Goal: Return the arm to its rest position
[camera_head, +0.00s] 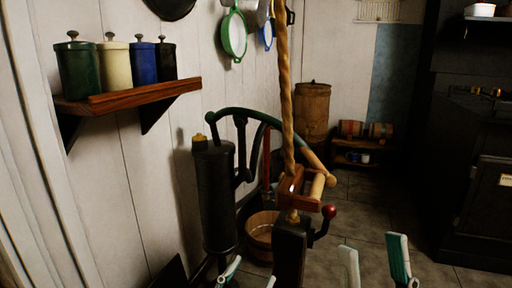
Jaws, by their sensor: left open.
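My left gripper (248,278) shows only its fingertips at the bottom edge, left of centre. Its fingers are apart with nothing seen between them. My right gripper (374,262) is at the bottom edge, right of centre. Its pale finger and green-and-white finger stand well apart, with only floor seen between them. Both arms are otherwise out of the picture, below its lower edge.
A black hand pump (216,195) with a curved handle stands by the white wall. A dark post (291,252) with a red-knobbed crank rises between my grippers. A wooden bucket (259,237) sits behind. A black stove (478,180) is at right. Floor (365,215) between is clear.

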